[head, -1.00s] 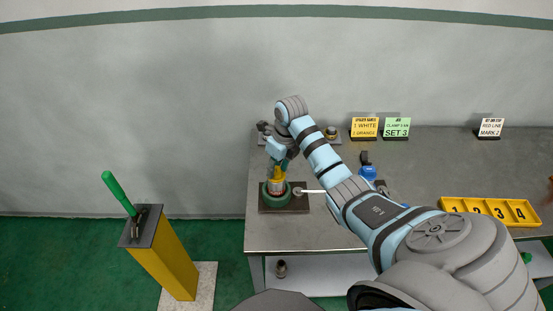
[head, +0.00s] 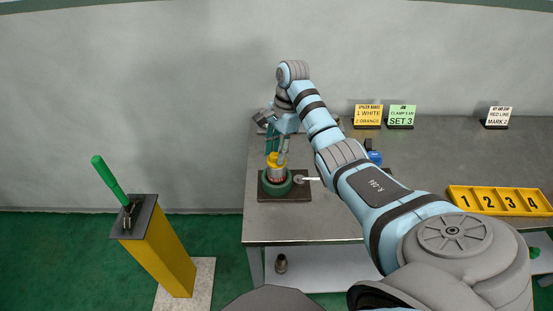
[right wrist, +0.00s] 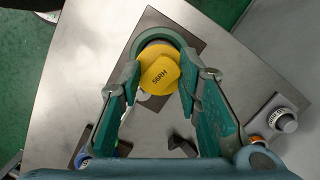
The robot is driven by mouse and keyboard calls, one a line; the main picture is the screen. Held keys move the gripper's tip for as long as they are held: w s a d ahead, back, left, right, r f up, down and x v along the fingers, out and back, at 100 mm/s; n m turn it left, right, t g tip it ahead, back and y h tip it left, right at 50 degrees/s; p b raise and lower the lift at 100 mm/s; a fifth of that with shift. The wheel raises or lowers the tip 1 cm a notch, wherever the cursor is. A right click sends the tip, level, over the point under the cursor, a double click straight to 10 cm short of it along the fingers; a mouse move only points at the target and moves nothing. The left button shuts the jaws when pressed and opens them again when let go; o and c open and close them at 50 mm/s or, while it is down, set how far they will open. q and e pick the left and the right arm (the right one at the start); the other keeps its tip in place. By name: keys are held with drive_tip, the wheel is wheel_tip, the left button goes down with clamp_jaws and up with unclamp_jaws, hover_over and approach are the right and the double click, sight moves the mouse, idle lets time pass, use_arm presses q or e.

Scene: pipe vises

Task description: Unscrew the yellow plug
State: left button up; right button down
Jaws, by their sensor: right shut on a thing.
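The yellow plug (head: 273,160) sits on top of an upright pipe piece held in a round green vise (head: 265,187) on a dark base plate. My right gripper (head: 277,157) points down over the vise and is shut on the plug, one finger on each side. In the right wrist view the fingertips (right wrist: 160,80) flank its rim. My left gripper is not in view.
The vise's light handle (head: 310,179) sticks out to the right. A blue-topped item (head: 374,157) stands behind my arm. A yellow numbered tray (head: 497,201) lies at the right, and small signs stand at the back. A yellow post (head: 160,255) with a green-handled tool stands left of the table.

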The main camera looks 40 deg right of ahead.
drive_tip(key=shift+n+b, duration=0.3)
drive_tip(key=shift+n, duration=0.7)
drive_tip(key=n, duration=0.2)
drive_tip(key=shift+r+n+g, duration=0.1)
drive_tip(key=shift+n+g, duration=0.2)
drive_tip(key=shift+g, duration=0.1)
drive_tip(key=n, duration=0.4)
drive_tip(key=shift+n+g+h, duration=0.3)
drive_tip(key=shift+g, duration=0.1)
drive_tip(key=c, duration=1.2)
unclamp_jaws()
drive_tip(key=shift+c, duration=0.2)
wheel_tip(320, 180, up, 2)
drive_tip(key=p, duration=0.2)
drive_tip(key=shift+r+p, duration=0.2)
drive_tip(key=shift+p, duration=0.1)
drive_tip(key=shift+f, duration=0.15)
